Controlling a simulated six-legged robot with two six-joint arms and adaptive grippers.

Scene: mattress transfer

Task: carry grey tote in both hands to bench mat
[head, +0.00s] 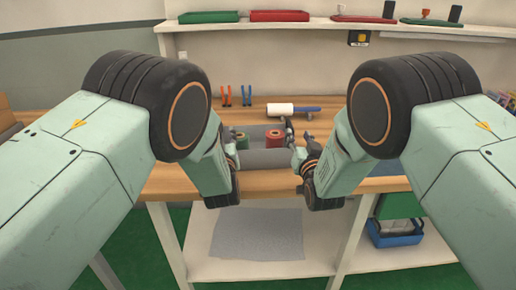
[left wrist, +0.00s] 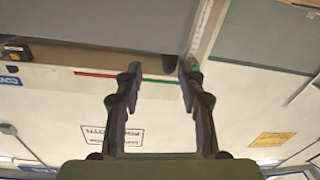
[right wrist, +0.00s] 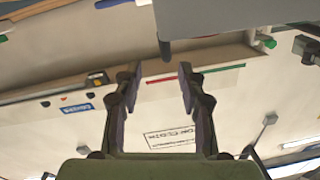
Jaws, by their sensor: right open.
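The grey tote (head: 264,157) sits on the wooden bench between my two arms, with a red spool (head: 274,138) and a green spool (head: 241,140) seeming to be inside it. My left gripper (left wrist: 158,68) is open, its two fingers apart and empty; in the head view its arm mostly hides it at the tote's left end. My right gripper (head: 292,133) is at the tote's right end; its fingers are apart and empty in the right wrist view (right wrist: 160,70). A plain grey surface, likely the tote, shows beyond the fingers in both wrist views. A blue-grey mat (head: 386,184) shows partly behind my right arm.
A white roller with a blue handle (head: 281,109) and upright orange and blue tools (head: 247,96) stand behind the tote. A shelf above holds a green tray (head: 208,17) and a red tray (head: 279,16). A grey sheet (head: 257,234) and a blue box (head: 394,234) are below.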

